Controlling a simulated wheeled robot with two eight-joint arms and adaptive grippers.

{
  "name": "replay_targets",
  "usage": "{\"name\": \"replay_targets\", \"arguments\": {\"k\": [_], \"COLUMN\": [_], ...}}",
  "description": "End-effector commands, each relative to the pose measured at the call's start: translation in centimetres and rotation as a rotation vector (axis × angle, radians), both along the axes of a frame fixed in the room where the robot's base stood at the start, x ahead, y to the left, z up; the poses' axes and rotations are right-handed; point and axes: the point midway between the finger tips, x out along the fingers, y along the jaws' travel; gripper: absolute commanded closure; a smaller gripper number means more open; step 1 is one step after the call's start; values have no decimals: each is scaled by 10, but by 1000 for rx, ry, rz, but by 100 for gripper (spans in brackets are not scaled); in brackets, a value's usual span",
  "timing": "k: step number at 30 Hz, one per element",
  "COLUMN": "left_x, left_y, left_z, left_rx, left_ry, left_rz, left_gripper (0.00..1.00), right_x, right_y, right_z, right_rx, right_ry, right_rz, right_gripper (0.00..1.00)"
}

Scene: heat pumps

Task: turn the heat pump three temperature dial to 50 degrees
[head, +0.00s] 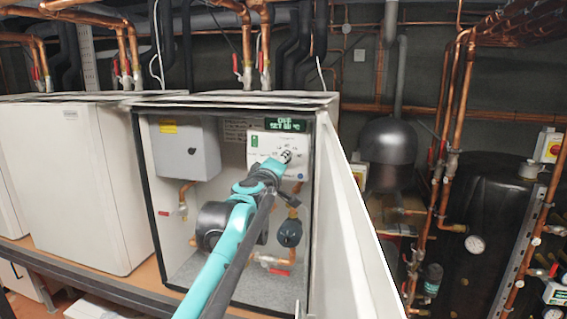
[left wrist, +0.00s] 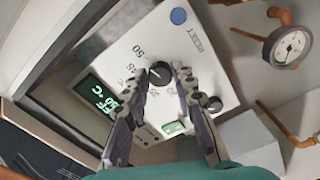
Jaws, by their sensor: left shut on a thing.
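The temperature dial (left wrist: 160,73) is a black round knob on the white control panel (left wrist: 200,58) of the open heat pump cabinet (head: 221,104). Scale numbers around it include 50 and 45. Its pointer is too small to read surely. My left gripper (left wrist: 159,79) is shut on the dial, one finger on each side. In the head view this gripper (head: 278,162) reaches into the cabinet at the panel and partly covers the dial. My right gripper is out of view.
The open cabinet door (head: 345,220) stands to the right of my left arm. Inside are a grey box (head: 184,147), copper pipes and a gauge (left wrist: 291,44). A blue button (left wrist: 179,16) marked RESET is on the panel. A closed white unit (head: 88,185) stands left.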

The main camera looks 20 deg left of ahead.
Motion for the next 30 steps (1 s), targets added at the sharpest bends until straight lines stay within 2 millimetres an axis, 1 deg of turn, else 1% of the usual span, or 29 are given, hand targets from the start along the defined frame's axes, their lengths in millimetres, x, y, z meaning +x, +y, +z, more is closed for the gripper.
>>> {"name": "replay_targets", "arguments": {"k": [15,16,17,18,27,30], "left_x": [0,0,0,0,0,-6], "left_y": [0,0,0,0,0,0], "left_z": [0,0,0,0,0,0], "left_rx": [22,22,21,21,20,20], "left_ry": [1,1,1,1,1,1], "left_rz": [0,0,0,0,0,0], "left_gripper": [100,72,64,53,53,53], "right_x": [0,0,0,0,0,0], "right_y": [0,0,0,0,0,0], "right_z": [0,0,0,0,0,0], "right_rx": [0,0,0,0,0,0], "right_ry": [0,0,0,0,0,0], "right_rz": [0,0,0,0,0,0], "right_gripper": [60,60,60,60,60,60]}}
